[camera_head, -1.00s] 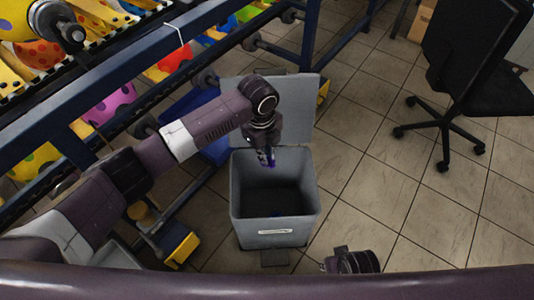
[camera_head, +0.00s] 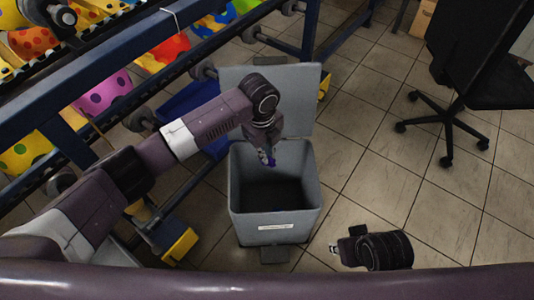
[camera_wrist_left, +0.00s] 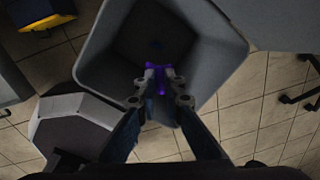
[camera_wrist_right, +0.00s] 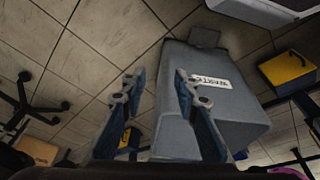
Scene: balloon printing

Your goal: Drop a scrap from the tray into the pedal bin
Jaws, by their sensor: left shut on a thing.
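The grey pedal bin (camera_head: 275,226) stands on the tiled floor with its lid (camera_head: 292,100) raised. My left gripper (camera_head: 267,155) is over the bin's opening, near the lid side. It is shut on a small purple scrap (camera_wrist_left: 160,76), which the left wrist view shows between the fingertips above the dark inside of the bin. My right gripper (camera_head: 335,248) is low in front of the bin, to its right. The right wrist view shows its fingers (camera_wrist_right: 158,82) apart and empty, with the bin's labelled front wall (camera_wrist_right: 222,100) beyond. The tray is not identifiable.
A blue-framed rack (camera_head: 150,65) with spotted balloons runs along the upper left. A blue container (camera_head: 190,105) stands left of the bin. A black office chair (camera_head: 455,115) is at the right. The floor between bin and chair is clear.

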